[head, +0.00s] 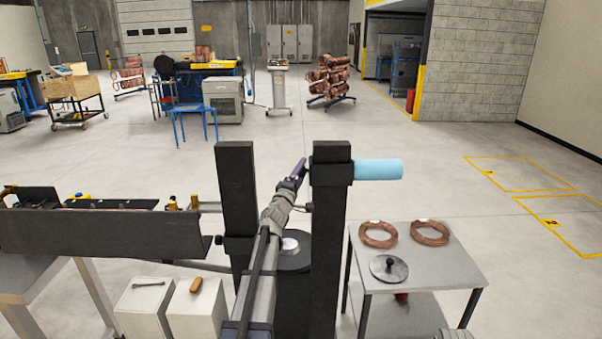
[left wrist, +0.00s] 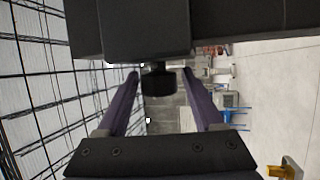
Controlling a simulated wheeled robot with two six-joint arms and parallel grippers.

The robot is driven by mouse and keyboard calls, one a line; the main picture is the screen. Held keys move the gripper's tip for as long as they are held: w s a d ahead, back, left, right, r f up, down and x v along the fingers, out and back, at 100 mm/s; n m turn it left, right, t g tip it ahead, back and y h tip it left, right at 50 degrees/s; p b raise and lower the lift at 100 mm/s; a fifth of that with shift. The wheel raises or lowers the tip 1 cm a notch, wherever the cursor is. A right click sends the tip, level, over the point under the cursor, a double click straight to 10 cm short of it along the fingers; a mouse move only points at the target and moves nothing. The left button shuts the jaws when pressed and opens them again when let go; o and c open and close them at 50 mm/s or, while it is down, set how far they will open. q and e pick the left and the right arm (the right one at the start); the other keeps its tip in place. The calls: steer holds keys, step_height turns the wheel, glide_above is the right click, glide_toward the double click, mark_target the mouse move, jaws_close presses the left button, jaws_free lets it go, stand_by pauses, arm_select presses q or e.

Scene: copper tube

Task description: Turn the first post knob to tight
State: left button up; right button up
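Two black upright posts stand in front of me, a left post (head: 237,190) and a right post (head: 330,235). The right post has a block near its top and a small dark knob (head: 308,207) lower on its left side. Another small knob (head: 219,240) shows on the left post. My left gripper (head: 302,168) is at the left side of the right post's upper part. In the left wrist view, its purple fingers (left wrist: 159,76) are open, with a black knob (left wrist: 156,84) between their tips and gaps on both sides.
A light-blue cylinder (head: 380,169) sticks out right from the right post. A grey table (head: 440,275) at right holds copper coils (head: 430,232) and a round disc (head: 389,268). A dark trough (head: 100,235) lies left. White cabinets (head: 142,310) stand below it.

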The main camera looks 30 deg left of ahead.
mark_target(299, 175)
arm_select(q)
steer(key=shift+o, duration=0.4)
steer(key=b+v, duration=0.2)
steer(key=v, duration=0.5)
steer(key=shift+s, duration=0.4)
